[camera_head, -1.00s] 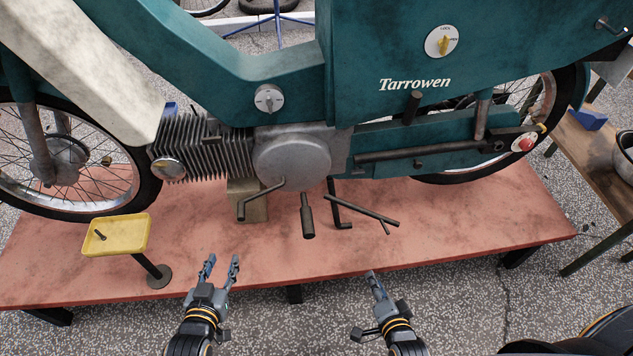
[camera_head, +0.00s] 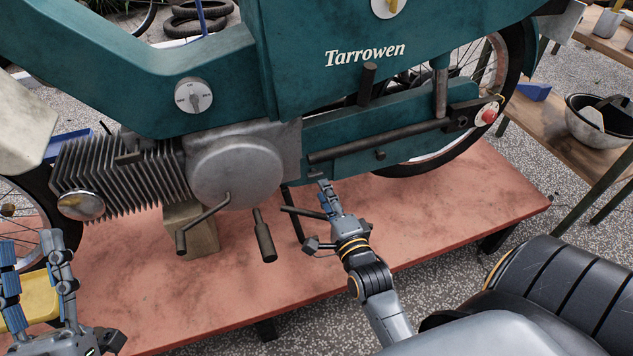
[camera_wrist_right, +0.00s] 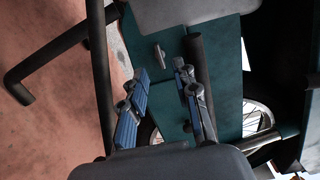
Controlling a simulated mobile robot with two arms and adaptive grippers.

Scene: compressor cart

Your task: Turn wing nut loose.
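The teal motorbike (camera_head: 365,52) stands on a red platform. A small yellowish part (camera_head: 498,98) shows by the red knob (camera_head: 488,116) near its rear wheel; it may be the wing nut, but it is too small to tell. My right gripper (camera_head: 325,188) is at the bike's lower side, below the long dark bar (camera_head: 375,142) and well left of that part. In the right wrist view, my right gripper (camera_wrist_right: 163,82) has its fingers apart with nothing between them; a short metal peg (camera_wrist_right: 159,52) shows beyond. My left gripper (camera_head: 30,248) is open and empty at lower left.
Dark levers (camera_head: 264,238) hang below the round engine cover (camera_head: 236,172), close to my right gripper. A yellow tray (camera_head: 40,296) is partly behind my left gripper. The red platform (camera_head: 450,215) is bare at right. A wooden bench (camera_head: 560,125) holds a bowl (camera_head: 597,123).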

